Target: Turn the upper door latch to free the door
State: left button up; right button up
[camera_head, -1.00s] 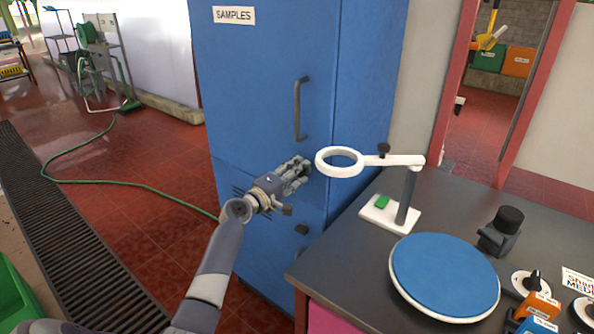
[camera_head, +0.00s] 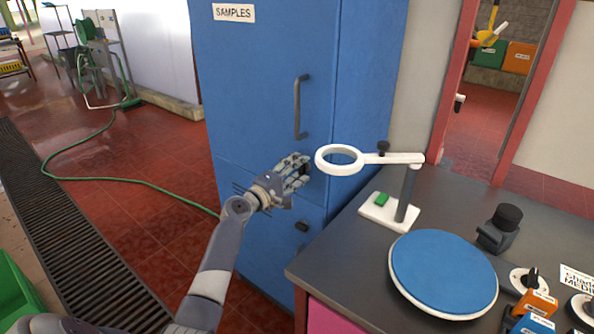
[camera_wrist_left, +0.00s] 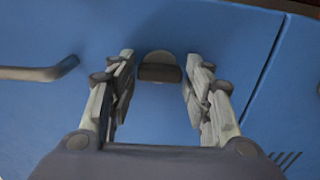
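The upper door latch (camera_wrist_left: 159,70) is a dark, rounded knob on the blue cabinet door (camera_head: 260,95). In the wrist view it sits between the tips of my left gripper (camera_wrist_left: 160,75), with a gap to the fingers on both sides. The gripper is open and faces the door. In the head view my left gripper (camera_head: 302,169) is below the door handle and its fingers mostly hide the latch. A second dark latch (camera_head: 302,226) is lower on the cabinet. My right gripper is not in view.
The grey door handle (camera_head: 298,108) is above the gripper; it also shows in the wrist view (camera_wrist_left: 40,72). A white ring magnifier (camera_head: 340,160) on a stand is close right of my fingers. The dark counter (camera_head: 345,250) carries a blue round plate (camera_head: 443,275).

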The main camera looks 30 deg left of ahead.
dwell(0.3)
pick_arm(q)
jog(key=s, duration=1.2)
jog(key=shift+a, duration=0.45)
